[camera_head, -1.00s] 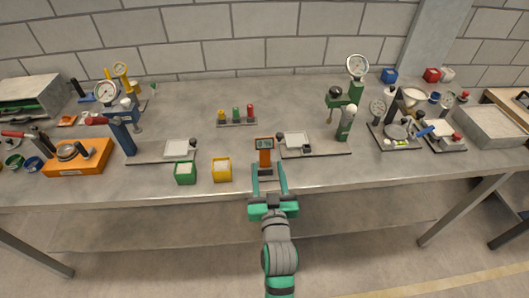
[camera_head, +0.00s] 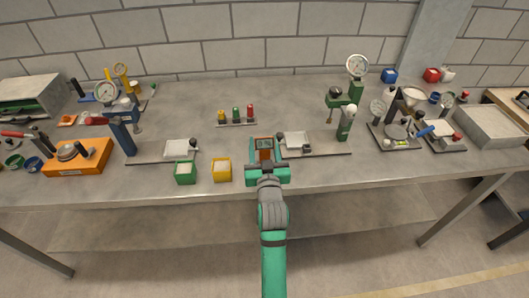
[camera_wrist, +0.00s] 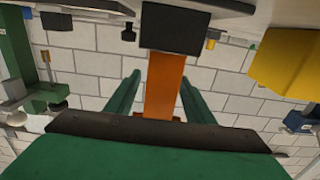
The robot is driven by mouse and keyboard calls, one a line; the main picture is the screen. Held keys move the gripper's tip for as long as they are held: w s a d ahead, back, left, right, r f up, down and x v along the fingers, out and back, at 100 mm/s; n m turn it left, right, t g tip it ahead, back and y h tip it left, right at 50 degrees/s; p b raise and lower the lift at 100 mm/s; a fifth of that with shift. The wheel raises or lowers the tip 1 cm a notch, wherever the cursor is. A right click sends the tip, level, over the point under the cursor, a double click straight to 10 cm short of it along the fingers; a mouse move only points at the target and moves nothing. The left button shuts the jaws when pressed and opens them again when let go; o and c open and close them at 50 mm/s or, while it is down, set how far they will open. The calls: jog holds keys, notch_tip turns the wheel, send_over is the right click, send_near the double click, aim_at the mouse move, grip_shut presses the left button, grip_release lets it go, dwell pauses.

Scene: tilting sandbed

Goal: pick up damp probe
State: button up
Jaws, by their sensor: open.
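My gripper (camera_head: 264,153) is open, with one green finger on each side of the orange tool. My gripper hides the tool's lower part in the head view.
A yellow bin (camera_head: 222,171) and a green bin (camera_head: 185,174) stand close on the left. A green press stand (camera_head: 344,122) with a white plate (camera_head: 297,142) is close on the right. A rack of coloured pegs (camera_head: 236,120) stands behind. Bare tabletop lies front right.

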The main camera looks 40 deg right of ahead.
jog(key=shift+w+d, duration=0.1)
jog(key=shift+w, duration=0.1)
jog(key=c, duration=1)
jog(key=shift+o, duration=0.2)
jog(key=shift+r, duration=0.1)
